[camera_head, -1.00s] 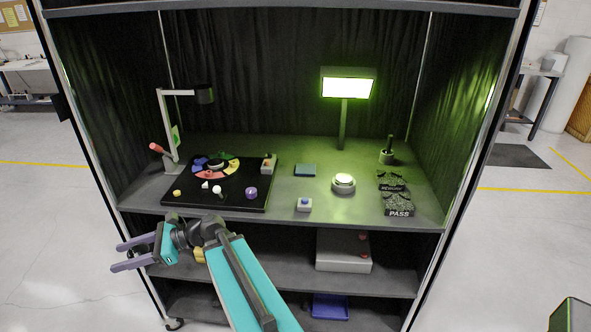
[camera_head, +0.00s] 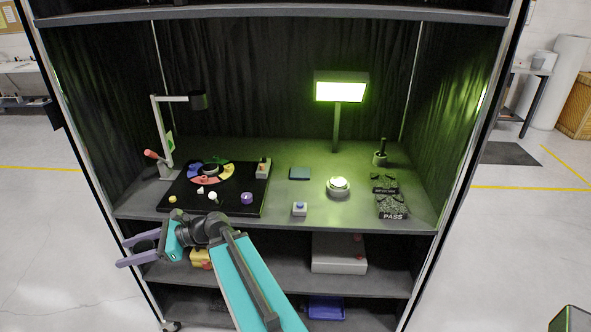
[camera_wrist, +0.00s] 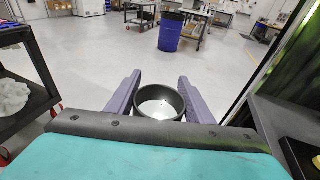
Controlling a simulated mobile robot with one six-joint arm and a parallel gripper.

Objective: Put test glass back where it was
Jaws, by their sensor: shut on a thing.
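The test glass (camera_wrist: 159,101), a short round cup with a dark rim and a pale inside, sits upright between the two purple fingers of my gripper (camera_wrist: 153,98) in the wrist view. The fingers are shut on its sides. In the head view my gripper (camera_head: 124,250) is at the left, in front of the fixture's shelves and below its work surface (camera_head: 275,212). There the glass is a small dark shape between the fingers. On the work surface a round holder with a bright top (camera_head: 338,186) stands beneath the green-lit lamp (camera_head: 341,91).
A black board (camera_head: 235,205) with a coloured ring lies at the left of the work surface, beside a grey lamp stand (camera_head: 164,140). A blue-button box (camera_head: 299,209), a PASS plate (camera_head: 393,214) and a stamp (camera_head: 380,155) also stand there. Open floor (camera_wrist: 90,55) lies ahead of the wrist.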

